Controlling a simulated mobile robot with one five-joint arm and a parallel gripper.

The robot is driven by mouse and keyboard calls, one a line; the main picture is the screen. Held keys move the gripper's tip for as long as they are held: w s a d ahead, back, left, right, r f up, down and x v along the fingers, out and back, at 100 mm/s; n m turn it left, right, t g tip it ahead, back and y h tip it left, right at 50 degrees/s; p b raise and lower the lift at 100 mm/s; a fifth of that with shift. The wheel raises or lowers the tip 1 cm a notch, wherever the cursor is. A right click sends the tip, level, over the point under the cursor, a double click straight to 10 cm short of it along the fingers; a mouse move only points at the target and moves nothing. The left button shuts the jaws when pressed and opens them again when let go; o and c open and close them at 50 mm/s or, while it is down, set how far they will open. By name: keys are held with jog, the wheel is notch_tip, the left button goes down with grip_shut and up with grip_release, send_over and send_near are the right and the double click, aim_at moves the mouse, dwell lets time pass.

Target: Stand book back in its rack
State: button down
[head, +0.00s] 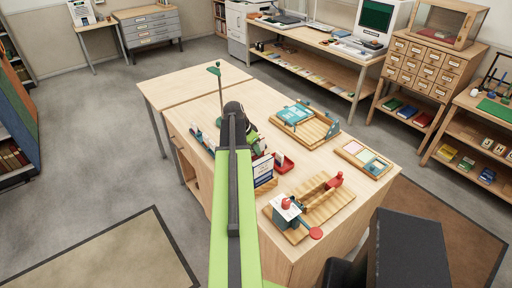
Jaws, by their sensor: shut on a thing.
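My green arm reaches away over the wooden table, and my dark gripper (252,142) is at its far end, largely hidden behind the arm. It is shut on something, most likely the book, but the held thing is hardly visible. Just to the near right of the gripper, a white and dark blue upright panel (263,170) stands at a small wooden holder (267,186). I cannot tell whether this is the rack. A red item (285,163) lies right beside it. Small items (207,141) show left of the arm.
On the table (180,88) stand a wooden press-like frame with a teal block (293,114), a shallow tray (364,159) and a wooden jig with red handles (318,202). A thin stand with a green top (214,71) rises behind.

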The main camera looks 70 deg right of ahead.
aim_at(255, 157)
dwell(0.4)
notch_tip(255, 157, down, 3)
jog(key=b, duration=0.3)
dwell(0.7)
notch_tip(255, 157, down, 3)
jog(key=b, duration=0.2)
jog(key=shift+r+b, duration=0.15)
jog(key=shift+b, duration=0.25)
jog(key=shift+r, duration=0.2)
jog(key=c, duration=1)
grip_release()
jog(key=shift+c, duration=0.2)
